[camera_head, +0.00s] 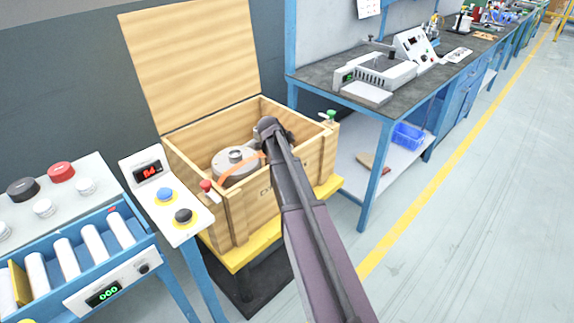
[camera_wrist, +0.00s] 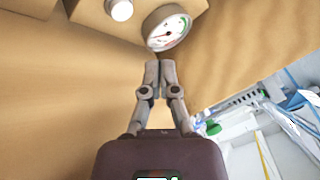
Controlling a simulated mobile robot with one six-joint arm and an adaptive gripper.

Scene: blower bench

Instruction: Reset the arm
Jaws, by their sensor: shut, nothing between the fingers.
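My gripper shows in the wrist view (camera_wrist: 158,68). Its two fingers are together at the tips, with nothing between them. In the head view my arm reaches from the lower right up to an open wooden crate (camera_head: 238,225), and its end is over the crate's right part; the fingers are hidden there. In the wrist view a round white dial gauge (camera_wrist: 167,30) and a white knob (camera_wrist: 121,9) appear just beyond the fingertips, on a wooden-coloured surface. I cannot tell whether the fingertips touch the gauge.
The crate's lid (camera_head: 190,65) stands raised behind it. A grey round part (camera_head: 236,163) sits inside. A control box (camera_head: 165,195) with blue and black buttons stands at the left, near a roller conveyor (camera_head: 80,255). A workbench (camera_head: 380,95) is at the right. The floor beyond the yellow line is clear.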

